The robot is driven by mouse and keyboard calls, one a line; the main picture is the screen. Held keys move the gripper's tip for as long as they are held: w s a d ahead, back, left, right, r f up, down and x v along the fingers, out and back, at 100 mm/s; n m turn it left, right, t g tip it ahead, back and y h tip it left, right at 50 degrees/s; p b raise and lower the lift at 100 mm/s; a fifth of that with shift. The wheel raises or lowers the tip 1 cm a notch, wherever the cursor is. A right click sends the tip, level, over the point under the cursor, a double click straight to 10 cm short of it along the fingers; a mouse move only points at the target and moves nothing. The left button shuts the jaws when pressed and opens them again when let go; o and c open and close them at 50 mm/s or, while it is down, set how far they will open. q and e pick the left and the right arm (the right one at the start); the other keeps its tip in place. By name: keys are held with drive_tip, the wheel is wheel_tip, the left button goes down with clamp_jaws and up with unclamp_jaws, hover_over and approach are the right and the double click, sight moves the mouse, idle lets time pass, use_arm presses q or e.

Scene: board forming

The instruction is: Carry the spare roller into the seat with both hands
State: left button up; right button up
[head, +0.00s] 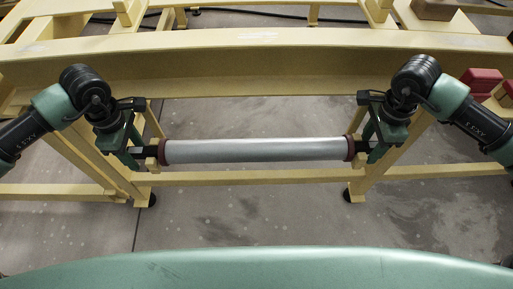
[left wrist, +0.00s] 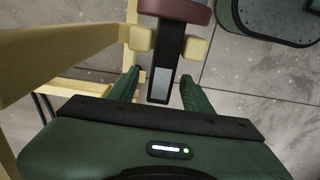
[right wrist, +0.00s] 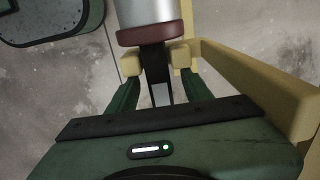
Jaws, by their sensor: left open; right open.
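The spare roller (head: 255,150), a grey cylinder with dark red end collars and black end shafts, lies level across a yellow frame in the head view. My left gripper (head: 132,150) is open at its left shaft. In the left wrist view, the shaft (left wrist: 161,80) lies between the two green fingers, with a gap on each side. My right gripper (head: 371,150) is open at the right shaft. In the right wrist view, that shaft (right wrist: 156,75) also lies between the fingers. Yellow blocks (left wrist: 141,40) flank each shaft beside the collar. I cannot tell which place is the seat.
A long yellow beam (head: 250,65) runs across behind the roller. Red blocks (head: 482,80) rest at the far right. My green base shows at the bottom. The grey floor (head: 250,220) between base and frame is clear.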

use_arm(q)
clamp_jaws()
use_arm(e)
clamp_jaws()
use_arm(q)
drive_tip(key=shift+w+r, duration=0.1)
drive_tip(key=shift+r, duration=0.05)
use_arm(e)
drive_tip(key=shift+w+r, duration=0.1)
idle(0.9)
